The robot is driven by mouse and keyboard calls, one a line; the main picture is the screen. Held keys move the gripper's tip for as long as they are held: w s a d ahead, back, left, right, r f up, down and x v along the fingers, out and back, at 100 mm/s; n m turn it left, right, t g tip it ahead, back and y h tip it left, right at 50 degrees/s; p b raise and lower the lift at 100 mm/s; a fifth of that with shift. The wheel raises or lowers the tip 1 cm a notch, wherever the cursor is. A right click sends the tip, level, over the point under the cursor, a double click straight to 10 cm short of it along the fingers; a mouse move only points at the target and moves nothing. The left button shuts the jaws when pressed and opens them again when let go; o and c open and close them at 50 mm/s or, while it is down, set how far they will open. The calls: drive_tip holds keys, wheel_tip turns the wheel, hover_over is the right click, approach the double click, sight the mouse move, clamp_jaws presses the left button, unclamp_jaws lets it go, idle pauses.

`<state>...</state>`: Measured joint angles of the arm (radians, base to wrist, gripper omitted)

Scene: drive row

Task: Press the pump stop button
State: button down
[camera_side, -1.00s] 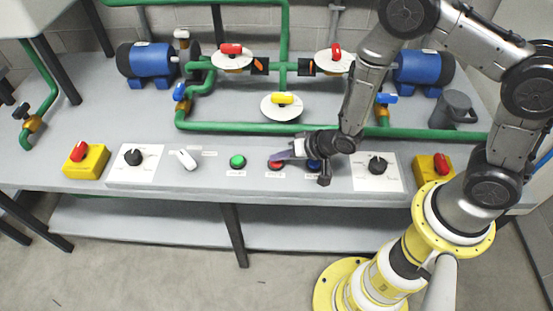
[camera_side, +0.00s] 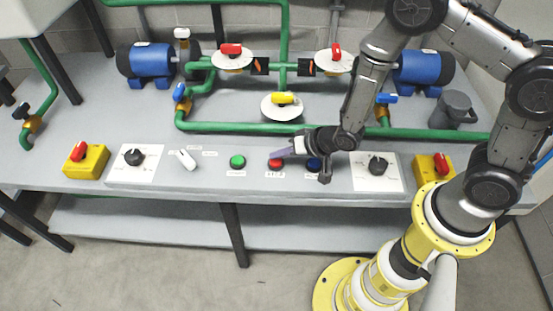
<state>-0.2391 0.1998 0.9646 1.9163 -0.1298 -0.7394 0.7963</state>
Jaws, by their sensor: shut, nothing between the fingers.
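The tips cover part of the red button. I cannot tell whether they touch it. The gripper body is just above and behind the blue button.
Green pipes (camera_side: 235,127), valves and blue motors (camera_side: 150,60) stand behind.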

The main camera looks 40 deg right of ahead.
drive_tip(key=shift+r, duration=3)
drive_tip(key=shift+d, duration=0.1)
drive_tip(key=w+d+r+t, duration=0.2)
drive_tip(key=w+r, duration=0.2)
drive_tip(key=r, duration=0.5)
wheel_tip(320, 180, up, 6)
drive_tip(key=r+m+t, duration=0.1)
hover_over(279, 162)
drive_tip(key=w+d, duration=0.3)
drive_tip(key=d, duration=0.1)
drive_tip(key=s+d+r+t+h, duration=0.15)
drive_tip(key=s+d+r, duration=0.25)
drive_tip(key=r, duration=0.5)
drive_tip(key=s+d+r+n+g+h, duration=0.1)
drive_tip(key=s+d+r, duration=0.1)
drive_tip(key=s, duration=0.3)
drive_tip(key=s+d+r+n+g+h, duration=0.1)
drive_tip(key=s+d+r, duration=0.1)
drive_tip(key=s, duration=0.4)
drive_tip(key=s+f+n+g, duration=0.3)
drive_tip(key=s+f+g, duration=0.2)
drive_tip(key=s, duration=0.7)
drive_tip(key=shift+s+a+f+n, duration=0.2)
drive_tip(key=shift+f+n, duration=0.2)
drive_tip(key=shift+f, duration=0.35)
